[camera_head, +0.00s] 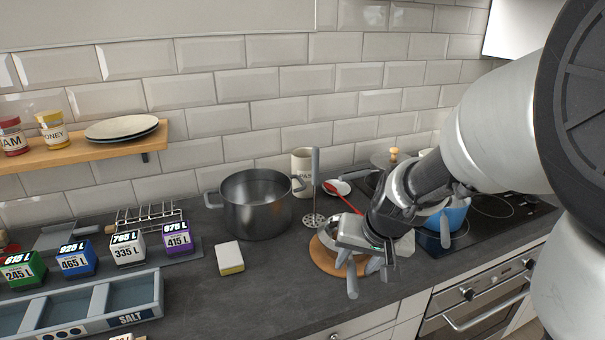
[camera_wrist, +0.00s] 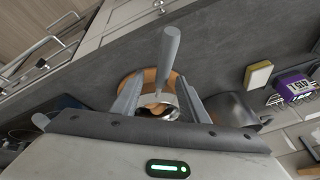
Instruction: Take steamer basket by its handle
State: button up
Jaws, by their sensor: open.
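The steamer basket (camera_head: 327,233) is a round metal vessel on a round wooden board, largely hidden under my gripper in the head view. Its bowl (camera_wrist: 157,101) also shows between my fingers in the wrist view. Its grey handle (camera_wrist: 168,58) points away from the bowl, toward the counter's front edge; its end (camera_head: 352,285) shows below my gripper in the head view. My gripper (camera_head: 359,263) is open over the handle side of the basket. In the wrist view the fingers (camera_wrist: 160,88) stand either side of the handle's line, with gaps visible. Contact cannot be told.
A large grey pot (camera_head: 257,205) stands left of the basket, with a masher (camera_head: 314,190) and a cream canister (camera_head: 302,165) close by. A blue saucepan (camera_head: 446,216) is on the hob at right. A sponge (camera_head: 230,258) lies at left. The counter in front is clear.

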jog(key=b+x, duration=0.2)
jog(key=x, duration=0.5)
jog(key=shift+w+a+r, duration=0.1)
grip_shut()
